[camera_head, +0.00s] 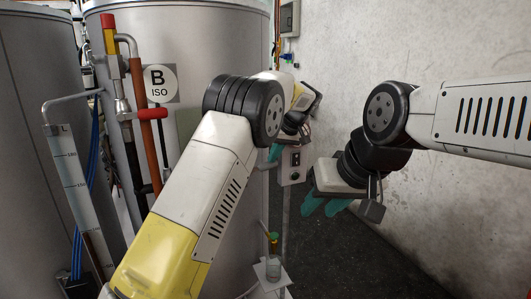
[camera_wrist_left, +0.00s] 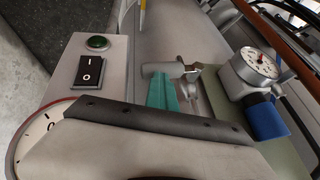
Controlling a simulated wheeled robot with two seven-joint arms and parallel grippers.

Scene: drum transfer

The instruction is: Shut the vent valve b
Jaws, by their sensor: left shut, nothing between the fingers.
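My left gripper (camera_wrist_left: 163,93) has its teal fingers closed together, with their tips at a light grey cylindrical valve part (camera_wrist_left: 158,69) on a metal fitting (camera_wrist_left: 190,70). I cannot tell whether they touch it. In the head view my left gripper (camera_head: 275,152) is mostly hidden behind its own arm, in front of tank B (camera_head: 205,45). No label for vent valve b is readable. A red-handled valve (camera_head: 152,114) sits on the tank's left pipework, below the "B ISO" sign (camera_head: 160,84). My right gripper (camera_head: 325,206) is open and empty, hanging over the floor.
A white gauge (camera_wrist_left: 258,65) and a blue cylinder (camera_wrist_left: 268,118) are at right. Floor at right is clear.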

